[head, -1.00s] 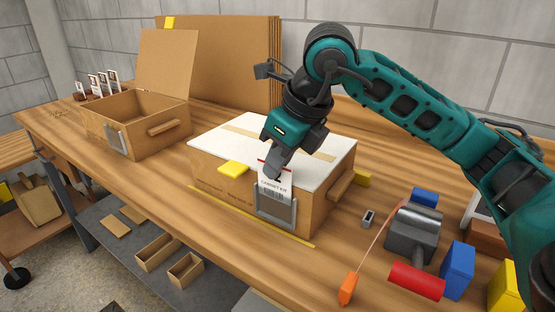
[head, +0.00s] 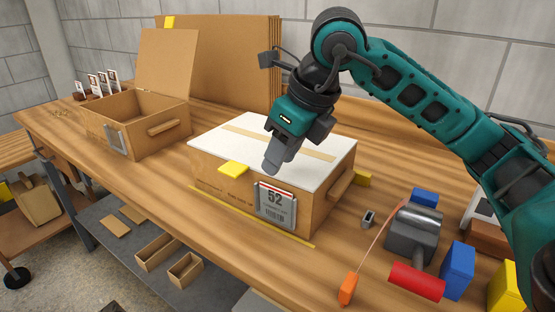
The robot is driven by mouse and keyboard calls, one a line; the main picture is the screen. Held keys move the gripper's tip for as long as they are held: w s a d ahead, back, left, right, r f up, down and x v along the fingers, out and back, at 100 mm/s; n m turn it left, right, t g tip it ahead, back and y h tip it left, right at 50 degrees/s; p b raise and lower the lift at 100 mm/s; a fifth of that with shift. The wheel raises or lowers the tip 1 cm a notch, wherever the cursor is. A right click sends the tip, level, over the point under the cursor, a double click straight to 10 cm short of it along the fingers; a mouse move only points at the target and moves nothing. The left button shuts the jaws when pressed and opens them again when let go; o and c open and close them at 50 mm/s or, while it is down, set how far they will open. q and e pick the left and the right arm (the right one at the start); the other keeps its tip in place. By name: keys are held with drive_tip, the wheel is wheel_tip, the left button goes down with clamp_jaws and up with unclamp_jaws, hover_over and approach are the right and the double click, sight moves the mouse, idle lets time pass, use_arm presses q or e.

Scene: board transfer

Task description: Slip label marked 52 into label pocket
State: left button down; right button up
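The label marked 52 (head: 275,203) is white with a red top edge and a barcode. It sits upright in the grey label pocket (head: 262,216) on the front of the closed cardboard box (head: 222,183) with a white top. My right gripper (head: 273,163) is above and behind the label, over the front edge of the box top. It is apart from the label and holds nothing; its fingers look parted, seen nearly side-on. My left gripper is not in view.
An open cardboard box (head: 155,138) with an empty pocket stands at the left. Several small labels stand behind it. A yellow piece (head: 233,169) lies on the closed box's front edge. A scanner, red cylinder (head: 417,282) and blue and yellow blocks crowd the right.

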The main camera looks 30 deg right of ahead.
drive_tip(key=p+v, duration=0.1)
drive_tip(key=v, duration=1)
drive_tip(key=shift+p, duration=0.35)
drive_tip(key=shift+a+f, duration=0.1)
